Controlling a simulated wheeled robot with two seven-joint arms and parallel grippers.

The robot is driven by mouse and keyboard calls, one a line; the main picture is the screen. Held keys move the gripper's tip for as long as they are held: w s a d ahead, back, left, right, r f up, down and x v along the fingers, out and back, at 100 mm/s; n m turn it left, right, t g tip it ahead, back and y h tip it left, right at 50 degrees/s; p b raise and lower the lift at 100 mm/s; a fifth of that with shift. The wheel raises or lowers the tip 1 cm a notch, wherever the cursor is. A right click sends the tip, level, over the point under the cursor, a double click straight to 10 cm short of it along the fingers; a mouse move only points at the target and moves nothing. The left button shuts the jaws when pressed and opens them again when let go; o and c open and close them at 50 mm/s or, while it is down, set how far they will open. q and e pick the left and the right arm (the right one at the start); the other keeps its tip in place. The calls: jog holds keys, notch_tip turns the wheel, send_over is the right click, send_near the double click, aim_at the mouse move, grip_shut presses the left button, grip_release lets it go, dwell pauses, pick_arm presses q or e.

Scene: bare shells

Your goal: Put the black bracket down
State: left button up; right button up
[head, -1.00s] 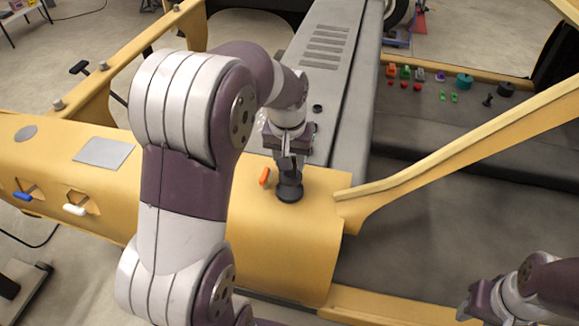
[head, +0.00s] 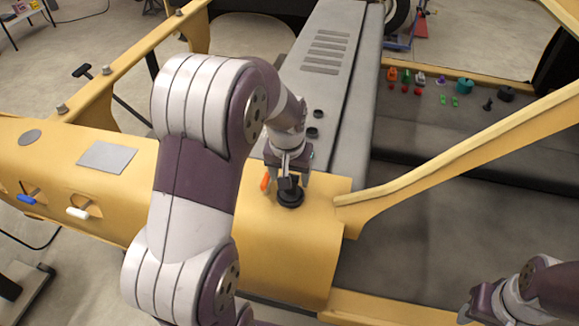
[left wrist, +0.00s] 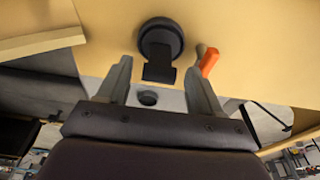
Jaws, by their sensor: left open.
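The black bracket (head: 290,198) has a round base and a short flat tab. It stands on the yellow beam's top near the grey panel. It also shows in the left wrist view (left wrist: 160,42), with its tab pointing toward my gripper. My left gripper (head: 289,180) is open, with its fingers on either side of the tab; in the left wrist view (left wrist: 158,70) there is a gap between each finger and the tab. My right gripper (head: 475,303) is at the lower right, away from the bracket; its jaw opening is unclear.
An orange lever (head: 265,181) stands close to the left of the bracket. The yellow beam (head: 290,255) is clear in front. Two black round pieces (head: 312,132) sit on the grey panel (head: 300,95). A diagonal yellow bar (head: 450,150) rises to the right. Several small coloured parts lie at the far right.

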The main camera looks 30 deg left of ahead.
pick_arm(q)
notch_tip(320, 180, up, 11)
jog(key=s, duration=0.2)
jog(key=s+d+f+m, duration=0.3)
jog(key=s+d+f, duration=0.5)
jog(key=s+f, duration=0.3)
jog(key=shift+s+f+g+h, duration=0.2)
jog(key=shift+f+g+h, duration=0.1)
jog(key=shift+f, duration=0.45)
